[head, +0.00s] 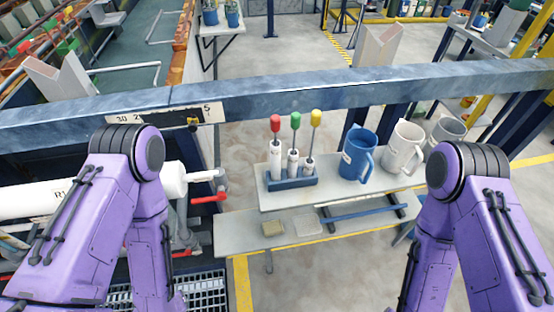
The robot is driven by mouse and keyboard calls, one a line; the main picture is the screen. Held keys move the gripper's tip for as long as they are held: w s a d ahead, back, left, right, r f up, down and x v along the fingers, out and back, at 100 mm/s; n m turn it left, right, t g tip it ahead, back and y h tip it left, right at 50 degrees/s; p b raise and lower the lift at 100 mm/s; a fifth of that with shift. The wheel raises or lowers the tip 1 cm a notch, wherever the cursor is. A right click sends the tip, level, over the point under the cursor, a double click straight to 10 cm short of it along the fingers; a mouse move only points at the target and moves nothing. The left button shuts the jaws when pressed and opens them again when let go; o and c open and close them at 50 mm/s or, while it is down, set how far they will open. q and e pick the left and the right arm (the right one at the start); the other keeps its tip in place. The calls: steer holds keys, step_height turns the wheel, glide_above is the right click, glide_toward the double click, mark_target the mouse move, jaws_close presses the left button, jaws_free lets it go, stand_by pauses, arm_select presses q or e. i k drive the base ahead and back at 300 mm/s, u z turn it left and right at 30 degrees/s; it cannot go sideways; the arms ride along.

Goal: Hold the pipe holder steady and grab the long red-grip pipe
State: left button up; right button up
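The pipe holder (291,184) is a low blue block on the grey bench, at the middle of the head view. Three pale pipes stand upright in it in a row. The red-grip pipe (276,158) is at the left end, with its red grip on top. The green-grip pipe (293,160) is in the middle and the yellow-grip pipe (310,160) at the right end. My two purple arms show on the left and right sides, apart from the holder. Both grippers are out of the picture.
A blue jug (356,155), a white jug (403,149) and a grey jug (445,131) stand right of the holder. A white pipe (172,180) with red-handled valves lies left.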

mark_target(275, 144)
steer(key=z, duration=2)
steer(key=k, duration=1.15)
steer(key=u, duration=1.35)
steer(key=i, duration=0.5)
steer(key=z, duration=0.05)
